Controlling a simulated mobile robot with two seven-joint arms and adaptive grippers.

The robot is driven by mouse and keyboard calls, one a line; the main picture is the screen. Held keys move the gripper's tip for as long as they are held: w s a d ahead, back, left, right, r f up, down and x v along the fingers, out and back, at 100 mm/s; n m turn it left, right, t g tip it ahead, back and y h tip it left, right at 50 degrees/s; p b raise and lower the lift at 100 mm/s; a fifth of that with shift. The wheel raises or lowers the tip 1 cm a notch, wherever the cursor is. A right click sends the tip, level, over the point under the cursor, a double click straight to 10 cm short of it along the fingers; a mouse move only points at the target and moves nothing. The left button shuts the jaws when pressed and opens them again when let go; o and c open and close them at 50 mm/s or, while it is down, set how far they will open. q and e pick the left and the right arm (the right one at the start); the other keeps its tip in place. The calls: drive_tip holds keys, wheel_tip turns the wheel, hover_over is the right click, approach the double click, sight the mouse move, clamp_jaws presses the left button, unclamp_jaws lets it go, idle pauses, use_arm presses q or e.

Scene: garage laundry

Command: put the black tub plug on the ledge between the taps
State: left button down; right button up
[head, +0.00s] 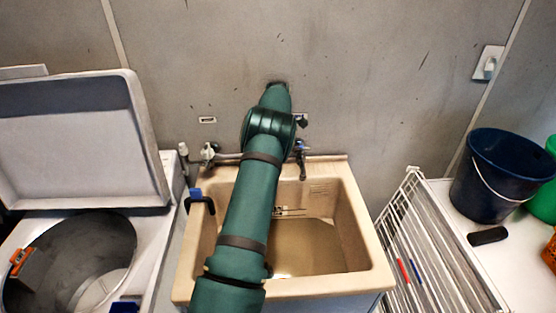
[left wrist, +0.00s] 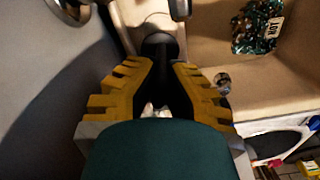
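My left arm reaches across the tub (head: 367,247) towards the wall and hides its own gripper in the head view. In the left wrist view, my left gripper (left wrist: 163,66) has its yellow toothed fingers close together on a rounded black thing (left wrist: 160,45). It looks like the black tub plug; its lower edge merges with shadow. The ledge (head: 325,160) runs along the back of the tub. The left tap (head: 209,152) has a pale body, and the right tap (head: 301,158) is dark; the arm covers much of the ledge between them. My right gripper is not in view.
A washer with a raised lid (head: 70,140) stands left. A black hook with a blue clamp (head: 196,196) is at the tub's left rim. Right are a white drying rack (head: 420,245) and a dark blue bucket (head: 495,175).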

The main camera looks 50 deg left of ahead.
use_arm(q)
drive_tip(key=shift+f, duration=2.45)
drive_tip(key=shift+f, duration=0.15)
drive_tip(key=c, duration=1.1)
unclamp_jaws()
drive_tip(key=shift+c, duration=0.2)
wheel_tip(320, 180, up, 12)
drive_tip(key=shift+r+p, duration=0.2)
drive_tip(key=shift+p, duration=0.2)
drive_tip(key=shift+f, duration=0.1)
